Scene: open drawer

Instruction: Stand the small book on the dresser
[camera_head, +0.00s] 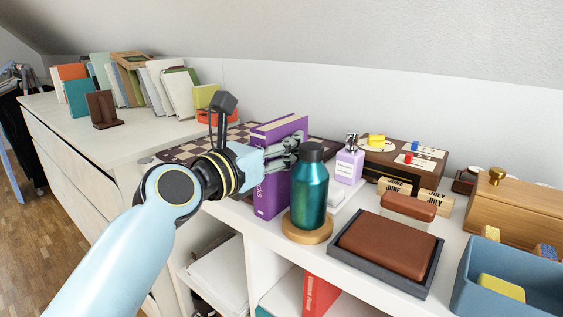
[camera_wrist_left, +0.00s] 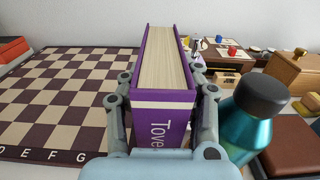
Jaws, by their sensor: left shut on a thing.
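My left gripper (camera_head: 288,150) is shut on a purple book (camera_head: 268,200), which stands upright on the white shelf top. In the left wrist view the book (camera_wrist_left: 163,100) sits between the two fingers (camera_wrist_left: 162,82), its page edges facing up and its lettered spine toward me. The book is beside a teal bottle (camera_head: 309,188) and at the edge of a chessboard (camera_head: 190,150). I cannot tell whether its base touches the surface. The white dresser (camera_head: 75,130) is at the left, with several books and a brown holder (camera_head: 102,109) on top. My right gripper is out of view.
The teal bottle stands on a wooden coaster (camera_head: 307,232) close to the right of the book. A lilac dispenser (camera_head: 349,163), a brown tray (camera_head: 385,250) and a blue bin (camera_head: 505,280) crowd the right. The dresser's front top (camera_head: 60,120) has free room.

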